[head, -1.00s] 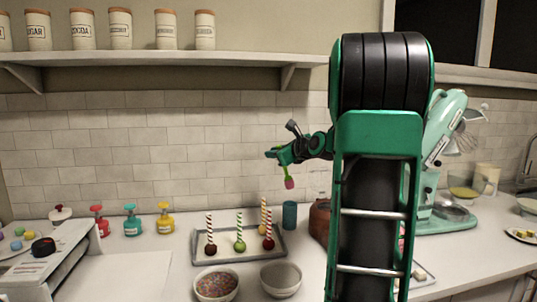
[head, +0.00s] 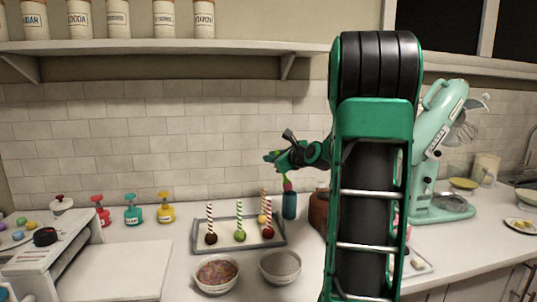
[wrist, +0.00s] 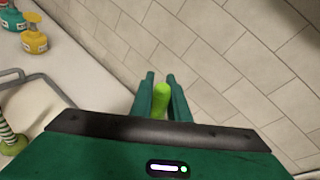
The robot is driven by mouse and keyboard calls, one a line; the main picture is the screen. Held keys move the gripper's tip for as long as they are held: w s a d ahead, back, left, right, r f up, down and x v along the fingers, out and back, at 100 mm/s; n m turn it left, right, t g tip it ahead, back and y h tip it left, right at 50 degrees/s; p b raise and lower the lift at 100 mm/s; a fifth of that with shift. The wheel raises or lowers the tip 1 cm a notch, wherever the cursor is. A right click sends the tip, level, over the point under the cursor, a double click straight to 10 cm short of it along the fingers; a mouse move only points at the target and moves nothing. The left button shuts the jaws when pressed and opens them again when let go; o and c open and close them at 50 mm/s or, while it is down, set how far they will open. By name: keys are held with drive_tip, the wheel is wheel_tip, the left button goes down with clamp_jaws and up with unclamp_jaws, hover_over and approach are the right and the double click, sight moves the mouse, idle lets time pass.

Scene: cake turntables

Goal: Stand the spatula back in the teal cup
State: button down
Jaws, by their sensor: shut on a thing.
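The spatula has a lime green handle (wrist: 161,94) and a pink head (head: 287,186) that points down. My gripper (head: 272,156) is shut on the handle, and both fingertips flank it in the wrist view (wrist: 161,84). The teal cup (head: 289,206) stands upright on the counter behind the right end of the cake pop tray. The pink head is right at the cup's rim in the head view. I cannot tell whether its tip is inside the cup. The cup does not show in the wrist view.
A tray (head: 200,247) of cake pops with striped sticks is beside the cup. A brown jar (head: 319,208) stands close on its right, partly behind my arm. Two bowls (head: 217,286) (head: 281,280) are in front. A tiled wall is behind.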

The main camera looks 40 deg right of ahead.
wheel_tip(320, 180, down, 7)
idle(0.8)
drive_tip(key=c, duration=1.6)
unclamp_jaws()
drive_tip(key=v, duration=1)
drive_tip(key=shift+s+a, duration=0.2)
